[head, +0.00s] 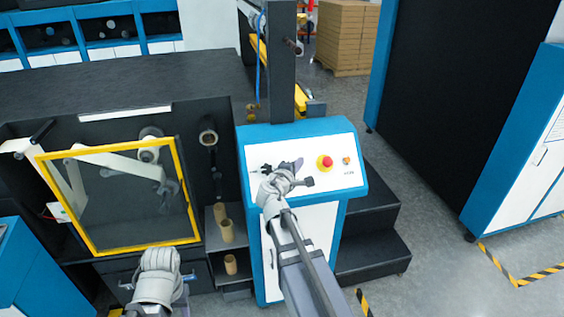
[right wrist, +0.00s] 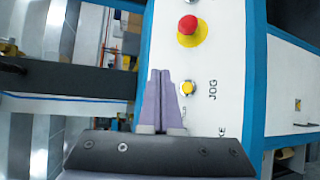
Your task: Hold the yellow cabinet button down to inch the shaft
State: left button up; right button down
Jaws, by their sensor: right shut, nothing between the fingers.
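The yellow button (right wrist: 187,88) sits in a pale ring on the cabinet's white panel, beside the printed word JOG, in the right wrist view. My right gripper (right wrist: 160,72) is shut and empty. In the head view my right gripper (head: 297,164) is at the panel of the cabinet (head: 304,129) and seems to hide the yellow button. My left arm's wrist (head: 158,275) shows at the bottom left; its fingers cannot be made out.
A red emergency button (head: 324,162) on a yellow base is right of my right gripper. A small orange button (head: 346,160) is farther right. A yellow-framed window (head: 192,210) is left of the cabinet. Dark steps (head: 372,257) stand at its right, with clear grey floor beyond.

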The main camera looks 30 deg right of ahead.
jog(key=shift+w+a, duration=0.1)
dwell(0.3)
jog(key=w+f+b, duration=0.2)
jog(key=w+d+f+b, duration=0.1)
jog(key=w+f+b, duration=0.2)
jog(key=shift+d+f+b, duration=0.15)
jog(key=shift+f+b, duration=0.1)
jog(key=shift+b, duration=0.05)
jog(key=shift+w+d+f+b, duration=0.1)
jog(key=shift+w+f+b, duration=0.25)
jog(key=shift+w, duration=0.15)
dwell(1.7)
jog(key=shift+w+d+f+b, duration=0.1)
jog(key=shift+w+f+b, duration=0.15)
jog(key=shift+w+b, duration=0.05)
